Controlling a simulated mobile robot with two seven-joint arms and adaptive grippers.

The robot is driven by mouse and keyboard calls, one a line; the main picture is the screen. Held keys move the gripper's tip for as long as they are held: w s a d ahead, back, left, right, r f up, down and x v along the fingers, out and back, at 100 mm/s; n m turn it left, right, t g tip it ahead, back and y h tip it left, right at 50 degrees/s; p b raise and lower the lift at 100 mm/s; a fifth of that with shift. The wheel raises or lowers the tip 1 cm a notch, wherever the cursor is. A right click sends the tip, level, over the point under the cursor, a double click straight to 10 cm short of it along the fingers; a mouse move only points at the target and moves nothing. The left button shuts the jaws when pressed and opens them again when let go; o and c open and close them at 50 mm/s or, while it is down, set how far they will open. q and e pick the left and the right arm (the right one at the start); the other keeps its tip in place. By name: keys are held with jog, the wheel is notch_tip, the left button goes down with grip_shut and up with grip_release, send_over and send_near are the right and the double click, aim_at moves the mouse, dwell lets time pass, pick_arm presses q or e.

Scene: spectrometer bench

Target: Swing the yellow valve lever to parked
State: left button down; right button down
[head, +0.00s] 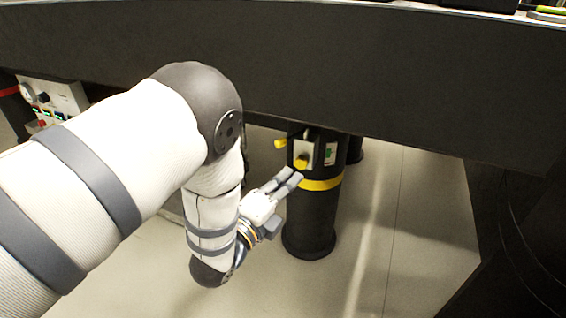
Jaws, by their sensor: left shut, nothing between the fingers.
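The yellow valve lever (301,161) is on a small pale plate (302,150) on the front of a black bench leg (319,215). A second yellow part (280,143) sticks out to the left of the plate; I cannot tell whether it belongs to the same lever. My left gripper (295,180) is shut and empty. Its fingertips point up and right, just below and left of the lever, and they look close to it; I cannot tell whether they touch. My right gripper is not in view.
The dark bench edge (380,90) spans the view above the leg. A yellow band (322,184) rings the leg, and a green-marked label (330,153) sits right of the plate. A control box (58,97) stands at far left. The floor (420,210) to the right is clear.

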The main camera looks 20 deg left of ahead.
pick_arm(q)
jog(key=w+a+b, duration=0.2)
jog(key=w, duration=0.4)
jog(key=shift+w+a+r, duration=0.3)
jog(key=a+h, duration=0.1)
jog(key=a+m+p, duration=0.1)
jog(key=shift+w+a+g+h, duration=0.2)
jog(key=shift+a+g+h, duration=0.1)
jog(key=shift+g+h, duration=0.1)
